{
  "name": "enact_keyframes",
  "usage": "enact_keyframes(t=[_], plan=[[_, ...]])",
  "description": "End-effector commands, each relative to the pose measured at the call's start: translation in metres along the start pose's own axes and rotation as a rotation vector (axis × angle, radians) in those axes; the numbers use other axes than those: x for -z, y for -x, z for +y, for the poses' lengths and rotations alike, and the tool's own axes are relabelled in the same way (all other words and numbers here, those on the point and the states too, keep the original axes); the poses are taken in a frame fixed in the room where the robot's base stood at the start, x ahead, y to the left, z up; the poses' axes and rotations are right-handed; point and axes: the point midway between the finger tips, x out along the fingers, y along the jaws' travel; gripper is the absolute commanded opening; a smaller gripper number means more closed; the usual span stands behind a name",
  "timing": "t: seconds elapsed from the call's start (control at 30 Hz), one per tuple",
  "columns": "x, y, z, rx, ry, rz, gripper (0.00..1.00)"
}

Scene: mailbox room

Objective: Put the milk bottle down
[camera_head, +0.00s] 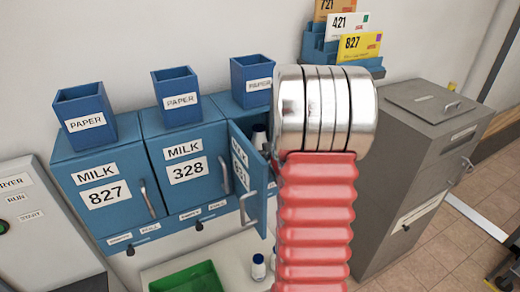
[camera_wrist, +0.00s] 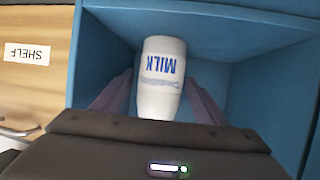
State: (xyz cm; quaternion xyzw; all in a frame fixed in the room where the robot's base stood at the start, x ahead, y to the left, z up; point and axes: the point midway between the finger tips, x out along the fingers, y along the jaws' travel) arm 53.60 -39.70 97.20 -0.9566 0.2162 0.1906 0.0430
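The milk bottle (camera_wrist: 162,75) is white with blue MILK lettering that reads upside down in the wrist view. It is inside a blue box (camera_wrist: 255,85). My gripper (camera_wrist: 160,100) has one finger on each side of the bottle, close to it. I cannot tell whether the fingers press on it. The bottle's end nearest my gripper body is hidden. A white bottle with a dark cap (camera_head: 259,140) shows in that opening.
Closed milk mailboxes 827 (camera_head: 103,192) and 328 (camera_head: 185,168) are to the left, with blue paper bins (camera_head: 178,100) on top. Below are more bottles (camera_head: 258,268) and a green tray (camera_head: 188,280). A grey cabinet (camera_head: 415,160) stands right.

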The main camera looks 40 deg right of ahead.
Motion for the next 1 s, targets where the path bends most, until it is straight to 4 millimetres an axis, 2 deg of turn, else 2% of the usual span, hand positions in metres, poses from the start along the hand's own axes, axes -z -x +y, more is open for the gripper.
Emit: enact_keyframes(t=[0.3, 0.47, 1.0], plan=[[0.003, 0.001, 0.000, 0.000, 0.000, 0.001, 0.66], [0.003, 0.011, 0.001, -0.001, 0.000, 0.001, 0.66], [0.003, 0.073, 0.001, -0.002, 0.000, 0.002, 0.66]])
